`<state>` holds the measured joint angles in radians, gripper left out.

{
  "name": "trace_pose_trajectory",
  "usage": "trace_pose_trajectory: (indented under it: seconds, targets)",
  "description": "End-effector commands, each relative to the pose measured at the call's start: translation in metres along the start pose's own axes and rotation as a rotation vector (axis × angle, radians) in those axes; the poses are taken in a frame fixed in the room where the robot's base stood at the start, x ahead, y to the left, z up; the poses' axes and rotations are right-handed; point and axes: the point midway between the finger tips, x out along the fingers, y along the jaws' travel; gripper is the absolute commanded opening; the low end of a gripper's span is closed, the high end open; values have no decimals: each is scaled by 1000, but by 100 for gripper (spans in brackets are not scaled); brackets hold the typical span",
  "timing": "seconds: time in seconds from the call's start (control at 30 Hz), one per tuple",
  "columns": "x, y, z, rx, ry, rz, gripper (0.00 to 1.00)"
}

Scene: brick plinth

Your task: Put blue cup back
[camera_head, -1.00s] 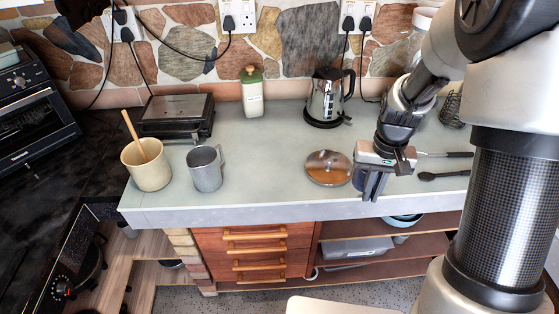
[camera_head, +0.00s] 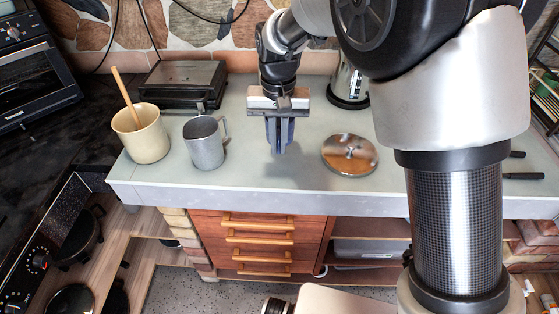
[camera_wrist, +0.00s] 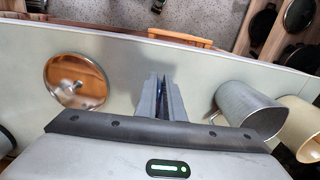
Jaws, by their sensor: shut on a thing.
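My gripper (camera_head: 279,148) hangs fingers down above the counter, between the grey metal mug and the steel lid. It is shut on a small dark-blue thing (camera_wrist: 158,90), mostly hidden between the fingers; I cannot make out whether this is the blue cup. No other blue cup shows clearly. The grey mug (camera_head: 205,143) stands upright on the counter, left of my gripper, its handle facing right; in the wrist view the mug (camera_wrist: 250,108) is right of the fingers.
A cream pot (camera_head: 142,134) with a wooden spoon stands left of the mug. The steel lid (camera_head: 350,155) lies right of my gripper. A dark grill (camera_head: 182,84) and a kettle (camera_head: 347,88) stand behind. The counter's front edge (camera_head: 260,202) is close; the counter below my gripper is clear.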

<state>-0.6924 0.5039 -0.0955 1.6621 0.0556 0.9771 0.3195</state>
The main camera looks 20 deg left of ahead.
Motion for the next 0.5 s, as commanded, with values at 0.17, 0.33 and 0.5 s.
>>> trace_pose_trajectory:
  seconds: [0.17, 0.33, 0.5]
  targets:
    - [25, 0, 0, -1, 0, 0, 0]
    - [38, 0, 0, -1, 0, 0, 0]
    - [62, 1, 0, 0, 0, 0, 0]
